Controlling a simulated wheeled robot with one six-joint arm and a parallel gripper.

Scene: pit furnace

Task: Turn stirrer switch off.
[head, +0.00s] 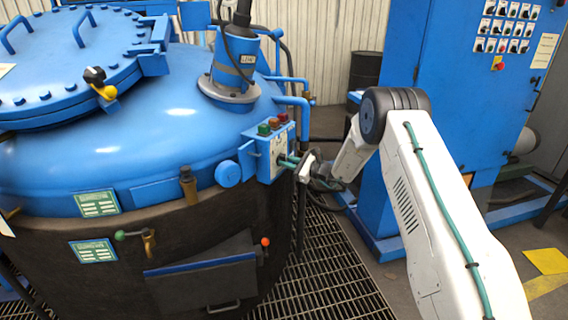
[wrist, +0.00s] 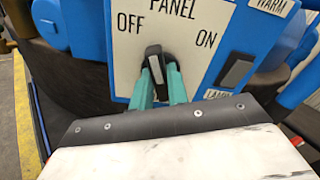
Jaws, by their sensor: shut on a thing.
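The switch knob (wrist: 155,66) is black with a pale stripe and sits on a white panel plate (wrist: 195,30) between the words OFF on the left and ON on the right. It stands near upright in the wrist view, its top leaning slightly towards OFF. No stirrer label is readable. My gripper (wrist: 159,84) has its two teal fingers shut on the knob, one on each side. In the head view my gripper (head: 287,162) reaches from the right to the blue control box (head: 252,152) on the furnace's side; the knob is hardly visible there.
A dark lamp switch (wrist: 237,71) is right of the knob. Push buttons (head: 273,122) top the control box. The blue furnace vessel (head: 160,130) fills the left, a blue cabinet (head: 455,90) stands right, and floor grating (head: 330,265) lies below.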

